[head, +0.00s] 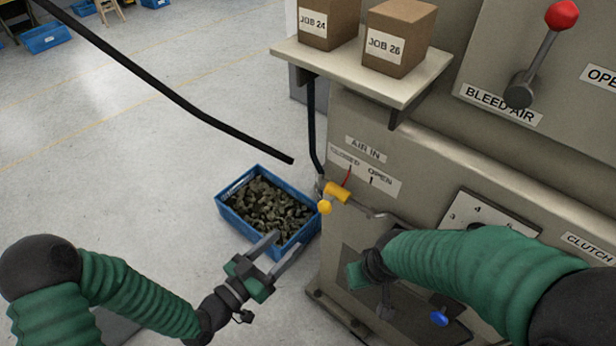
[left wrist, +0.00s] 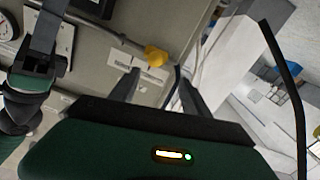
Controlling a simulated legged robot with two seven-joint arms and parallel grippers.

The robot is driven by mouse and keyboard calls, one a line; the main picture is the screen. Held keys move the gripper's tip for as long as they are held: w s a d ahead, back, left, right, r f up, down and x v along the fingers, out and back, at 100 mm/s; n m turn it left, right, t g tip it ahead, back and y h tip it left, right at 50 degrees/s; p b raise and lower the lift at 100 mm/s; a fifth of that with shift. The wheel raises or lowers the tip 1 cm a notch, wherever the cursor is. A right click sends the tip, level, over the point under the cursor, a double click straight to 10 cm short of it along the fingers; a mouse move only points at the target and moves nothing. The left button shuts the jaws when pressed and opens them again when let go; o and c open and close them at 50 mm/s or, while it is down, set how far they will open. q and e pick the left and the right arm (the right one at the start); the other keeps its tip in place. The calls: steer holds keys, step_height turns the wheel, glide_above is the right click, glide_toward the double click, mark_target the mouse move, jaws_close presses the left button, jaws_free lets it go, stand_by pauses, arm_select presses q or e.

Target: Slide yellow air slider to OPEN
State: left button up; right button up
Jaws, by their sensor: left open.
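The yellow air slider (head: 337,192) sits on a pipe on the machine's front, with a round yellow knob (head: 324,207) at its lower left. It is below the AIR IN plate (head: 365,172), nearer the CLOSED end than the OPEN end. My left gripper (head: 288,243) is open and empty, below and left of the slider in the head view. In the left wrist view the slider (left wrist: 155,56) shows beyond the gap between my left fingers (left wrist: 158,88). My right gripper (head: 372,285) is low by the machine, its fingers mostly hidden by its arm.
A blue crate (head: 228,213) of dark metal pieces stands on the floor behind my left gripper. A shelf (head: 360,72) with two boxes juts out above the slider. A red-knobbed BLEED AIR lever (head: 545,55) is at upper right. A blue knob (head: 439,318) is low on the machine.

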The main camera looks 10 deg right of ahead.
mark_target(324, 206)
arm_select(q)
steer(key=p+x, duration=0.1)
steer(key=x, duration=0.4)
steer(key=p+x, duration=0.2)
steer(key=x, duration=0.3)
steer(key=s+p+x, duration=0.1)
steer(key=p+x, duration=0.1)
steer(key=x, duration=0.3)
steer(key=shift+w+d+r, duration=0.1)
steer(key=shift+d+r, duration=0.25)
steer(key=shift+d, duration=0.2)
steer(key=shift+d+r, duration=0.1)
steer(key=shift+d, duration=0.1)
steer(key=shift+a, duration=0.45)
steer(key=shift+w+a, duration=0.15)
steer(key=shift+a, duration=0.05)
steer(key=c, duration=0.5)
steer(key=shift+c, duration=1)
steer(key=shift+s+d, duration=0.3)
steer(key=shift+d, duration=0.05)
jaws_close()
arm_select(e)
steer(key=s+v, duration=0.1)
steer(key=v, duration=0.5)
steer(key=shift+s+a+r, duration=0.25)
steer(key=shift+s+a, duration=0.05)
steer(key=shift+a, duration=0.15)
